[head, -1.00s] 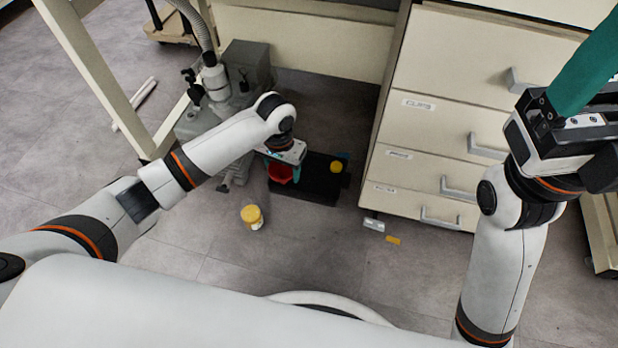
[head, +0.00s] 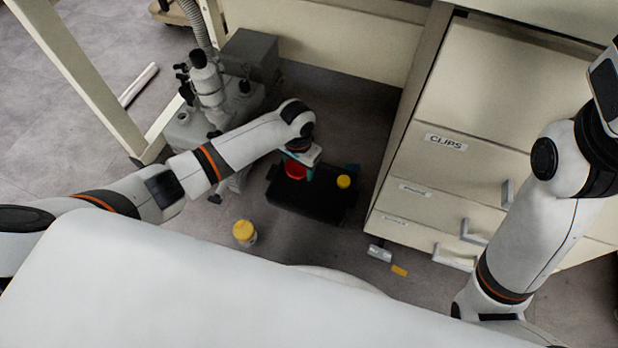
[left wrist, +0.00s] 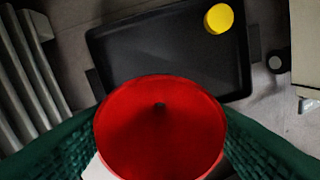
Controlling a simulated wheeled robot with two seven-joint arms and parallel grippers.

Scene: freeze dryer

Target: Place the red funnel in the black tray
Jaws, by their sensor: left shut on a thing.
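The red funnel (head: 295,169) is held by my left gripper (head: 299,165) over the left back part of the black tray (head: 310,206). In the left wrist view the funnel (left wrist: 160,130) sits between the two green fingers, its wide mouth facing the camera. It overlaps the near edge of the tray (left wrist: 120,55). I cannot tell whether the funnel touches the tray. A yellow-capped item (head: 344,182) is in the tray at its right, and its round yellow top shows in the left wrist view (left wrist: 219,18). My right gripper is outside the head view.
A yellow-capped jar (head: 244,233) stands on the floor left of the tray. A grey pump (head: 215,100) is behind my left arm. The drawer cabinet (head: 470,130) rises right of the tray. A small grey item (head: 380,253) and an orange one (head: 399,270) lie on the floor.

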